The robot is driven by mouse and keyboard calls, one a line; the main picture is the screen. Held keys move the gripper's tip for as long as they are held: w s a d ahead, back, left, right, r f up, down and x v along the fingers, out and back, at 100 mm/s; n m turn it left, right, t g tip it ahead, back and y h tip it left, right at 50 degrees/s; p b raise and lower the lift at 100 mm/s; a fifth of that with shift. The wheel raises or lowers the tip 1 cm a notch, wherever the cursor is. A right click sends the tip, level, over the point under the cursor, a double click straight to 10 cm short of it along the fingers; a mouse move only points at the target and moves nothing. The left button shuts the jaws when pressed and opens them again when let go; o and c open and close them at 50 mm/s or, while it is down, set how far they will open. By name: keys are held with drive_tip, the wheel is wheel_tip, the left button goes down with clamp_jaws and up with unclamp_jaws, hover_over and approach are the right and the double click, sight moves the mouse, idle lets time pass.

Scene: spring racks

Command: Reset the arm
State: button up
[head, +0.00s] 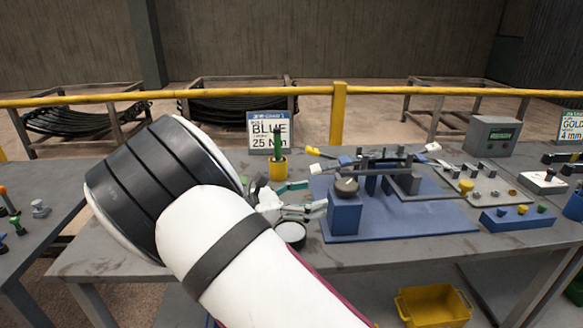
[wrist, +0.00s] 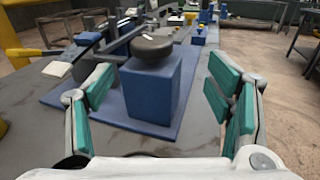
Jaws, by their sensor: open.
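My white and black arm reaches across the head view from the bottom. My gripper (head: 309,197) is at the left end of the blue fixture on the grey table. In the wrist view my gripper (wrist: 163,105) is open, with its teal finger pads apart. Between and beyond the pads stands a blue block (wrist: 150,88) with a dark round knob (wrist: 152,48) on top. The pads show no contact with the block. The block also shows in the head view (head: 345,216), on a blue base plate (head: 430,222). My arm hides part of the table's left side.
A yellow cup (head: 278,168) with a green tool stands behind my gripper, before a "BLUE 25 N" sign (head: 268,132). A round dark-topped piece (head: 291,234) sits beside my gripper. A yellow rail (head: 339,115) runs behind the table. A yellow bin (head: 432,306) is below.

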drive_tip(key=s+d+r+m+g+y+p, duration=0.1)
drive_tip(key=s+d+r+m+g+y, duration=0.3)
drive_tip(key=s+d, duration=0.35)
drive_tip(key=s+d+r+m+g+y+p, duration=0.1)
drive_tip(key=s+d+r+m+g+y, duration=0.1)
drive_tip(key=s+d+r+m+y, duration=0.45)
drive_tip(key=s+a+r+m+t+y+p, duration=0.1)
drive_tip(key=s+m, duration=0.4)
drive_tip(key=s, duration=0.6)
drive_tip(key=s+a+r+m+t+y+p, duration=0.1)
drive_tip(key=s+m+y, duration=0.4)
drive_tip(key=s, duration=0.6)
wheel_tip(320, 180, up, 2)
drive_tip(key=a+m+t, duration=0.1)
drive_tip(key=t, duration=0.1)
drive_tip(key=shift+s+r+t, duration=0.15)
drive_tip(key=shift+s+t, duration=0.2)
drive_tip(key=shift+t, duration=0.05)
